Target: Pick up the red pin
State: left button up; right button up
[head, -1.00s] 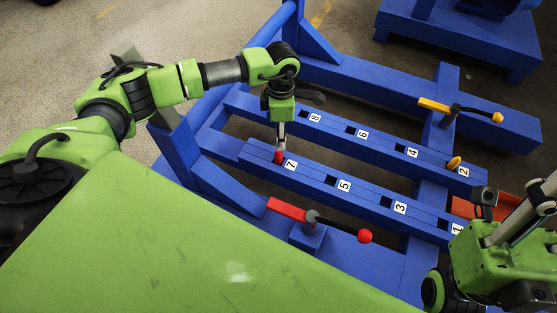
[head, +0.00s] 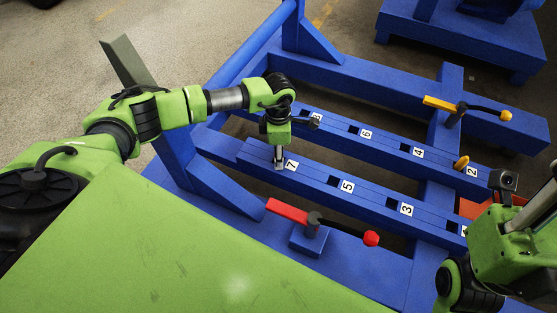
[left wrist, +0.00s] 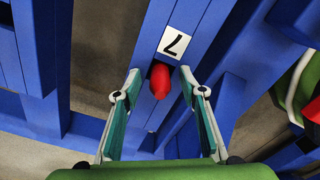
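The red pin (left wrist: 160,80) stands in the blue rail beside the label 7 (left wrist: 176,43). My left gripper (left wrist: 160,98) is open in the left wrist view, with one finger on each side of the pin and a gap to both. In the head view my left gripper (head: 279,161) points down at the rail by label 7 (head: 291,165), and the pin is hidden there by the fingers. My right gripper is partly in view at the right edge (head: 500,240); its fingers are not clear enough to tell open or shut.
The blue frame has two slotted rails (head: 360,190) with numbered square holes. A yellow pin (head: 461,162) stands by label 2. A red-handled lever (head: 290,211) sits in front of the rails, and a yellow-handled lever (head: 440,103) behind. A blue post brace (head: 165,150) stands left.

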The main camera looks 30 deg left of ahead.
pick_arm(q)
jog(key=shift+r, duration=0.1)
grip_shut()
